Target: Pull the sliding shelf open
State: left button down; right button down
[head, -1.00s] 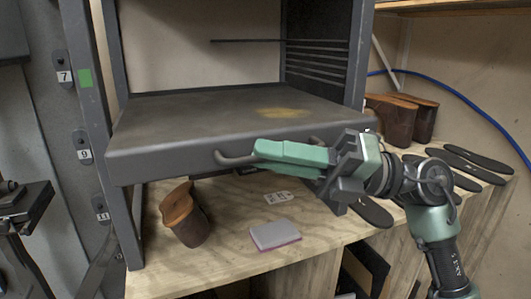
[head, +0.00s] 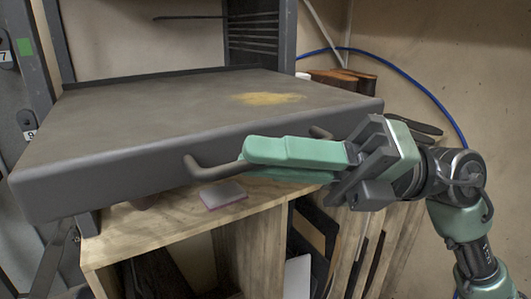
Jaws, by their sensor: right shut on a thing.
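The sliding shelf (head: 180,112) is a dark grey metal slab with a yellowish patch on top. It juts out of its grey frame (head: 52,40) over the wooden bench. Its bar handle (head: 207,170) sits on the front face, with both bent ends showing. My right gripper (head: 250,158), with green fingers, comes from the right and is shut on the handle's middle, which the fingers hide. My left gripper is not in view.
A white and pink pad (head: 223,194) lies on the wooden bench (head: 150,228) below the shelf. Brown shoe forms (head: 345,80) and a blue hose (head: 415,85) are behind at the right. Dark flat panels stand in slots under the bench.

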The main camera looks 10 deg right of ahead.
jog(key=shift+f, duration=0.1)
jog(key=c, duration=1.8)
grip_release()
jog(key=shift+o, duration=0.2)
jog(key=shift+d, duration=0.1)
jog(key=shift+d+f+b, duration=0.15)
jog(key=shift+d+b, duration=0.15)
jog(key=b+v, duration=0.3)
jog(key=v, duration=0.4)
